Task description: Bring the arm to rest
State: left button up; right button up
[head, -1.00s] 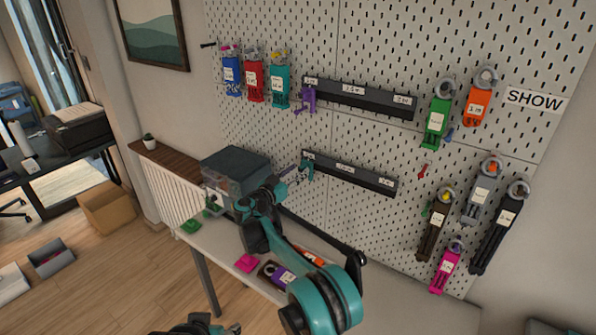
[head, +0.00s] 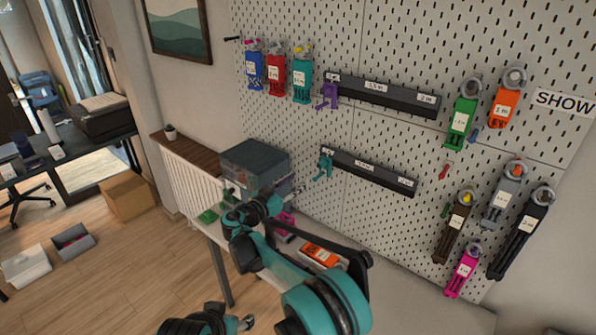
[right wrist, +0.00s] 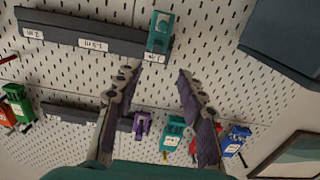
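My right arm reaches up from the bottom of the head view, with its gripper (head: 297,189) in front of the pegboard (head: 290,140), beside the clear storage box. In the right wrist view the right gripper (right wrist: 155,76) has its two fingers wide apart with nothing between them. A small teal holder (head: 323,165) sits at the left end of the lower dark rail (head: 370,172). It also shows in the right wrist view (right wrist: 160,33), beyond the fingertips and apart from them. My left gripper (head: 246,322) shows small at the bottom edge; its fingers are too small to read.
A storage box with a dark lid (head: 254,156) stands on the table, close to my right gripper. An orange labelled bundle (head: 320,254) and a green piece (head: 208,216) lie there. Several coloured bundles hang on the board; a purple holder (head: 328,96) is on the upper rail.

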jog(key=s+d+r+n+g+y, duration=0.1)
jog(key=s+d+n+g+y, duration=0.15)
jog(key=s+d, duration=0.65)
jog(key=s+d+r+n+g+y, duration=0.15)
jog(key=s+d+g, duration=0.3)
jog(key=d, duration=0.85)
jog(key=s+d+f+n+y, duration=0.1)
jog(key=s+f+y, duration=0.2)
jog(key=s, duration=1.1)
jog(key=s+d+f+n+y, duration=0.1)
jog(key=s+f, duration=0.5)
jog(key=s, duration=0.7)
jog(key=shift+s+d+f+n+g+y, duration=0.35)
jog(key=shift+d+y, duration=0.4)
jog(key=shift+y, duration=0.25)
